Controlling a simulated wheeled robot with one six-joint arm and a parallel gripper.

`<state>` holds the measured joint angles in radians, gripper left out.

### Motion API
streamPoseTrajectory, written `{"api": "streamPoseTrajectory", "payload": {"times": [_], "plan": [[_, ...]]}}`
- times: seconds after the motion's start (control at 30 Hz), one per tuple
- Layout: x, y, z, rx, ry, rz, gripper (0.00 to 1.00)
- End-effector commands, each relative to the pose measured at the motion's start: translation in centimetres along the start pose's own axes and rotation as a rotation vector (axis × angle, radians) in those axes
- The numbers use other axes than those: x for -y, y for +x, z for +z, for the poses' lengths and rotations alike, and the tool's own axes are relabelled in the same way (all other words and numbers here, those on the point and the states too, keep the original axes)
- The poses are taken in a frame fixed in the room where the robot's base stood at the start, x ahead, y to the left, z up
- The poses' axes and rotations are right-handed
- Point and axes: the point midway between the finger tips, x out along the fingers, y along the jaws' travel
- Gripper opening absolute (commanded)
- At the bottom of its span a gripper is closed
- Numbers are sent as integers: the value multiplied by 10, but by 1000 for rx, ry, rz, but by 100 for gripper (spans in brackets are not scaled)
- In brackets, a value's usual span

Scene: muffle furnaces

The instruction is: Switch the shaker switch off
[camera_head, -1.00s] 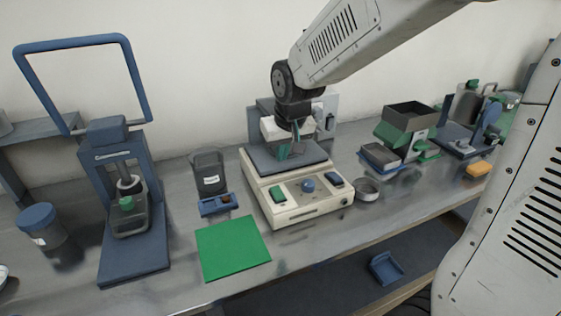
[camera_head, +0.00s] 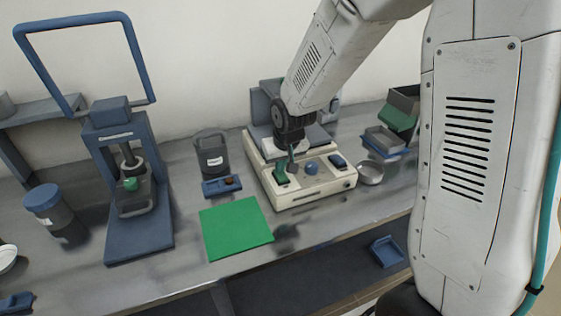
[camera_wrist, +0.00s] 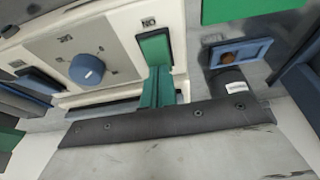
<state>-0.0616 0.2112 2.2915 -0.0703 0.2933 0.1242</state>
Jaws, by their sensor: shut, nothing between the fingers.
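The cream shaker (camera_head: 312,199) stands on the bench with a dark platform at its back. Its sloped front panel has a green rocker switch (camera_head: 280,176) at left, a round blue knob (camera_head: 311,168) in the middle and a dark blue switch (camera_head: 337,160) at right. In the wrist view the green switch (camera_wrist: 154,46) has a label reading like "ON" beside it, upside down. My gripper (camera_head: 291,166) is shut and empty, pointing down at the green switch. Its green fingers (camera_wrist: 160,88) appear right beside the switch; I cannot tell whether they touch it.
A green mat (camera_head: 235,228) lies front left of the shaker. A dark jar (camera_head: 211,155) and a small blue tray (camera_head: 221,187) stand left. A round metal dish (camera_head: 370,173) sits close to the shaker's right. A blue press-like stand (camera_head: 138,222) is farther left.

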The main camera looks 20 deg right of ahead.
Motion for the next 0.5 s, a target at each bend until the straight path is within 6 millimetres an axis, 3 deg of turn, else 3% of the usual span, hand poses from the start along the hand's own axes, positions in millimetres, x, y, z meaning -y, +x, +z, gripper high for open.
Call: {"api": "streamPoseTrajectory", "payload": {"times": [0.5], "plan": [[0,4,0,52,0,1,0]]}}
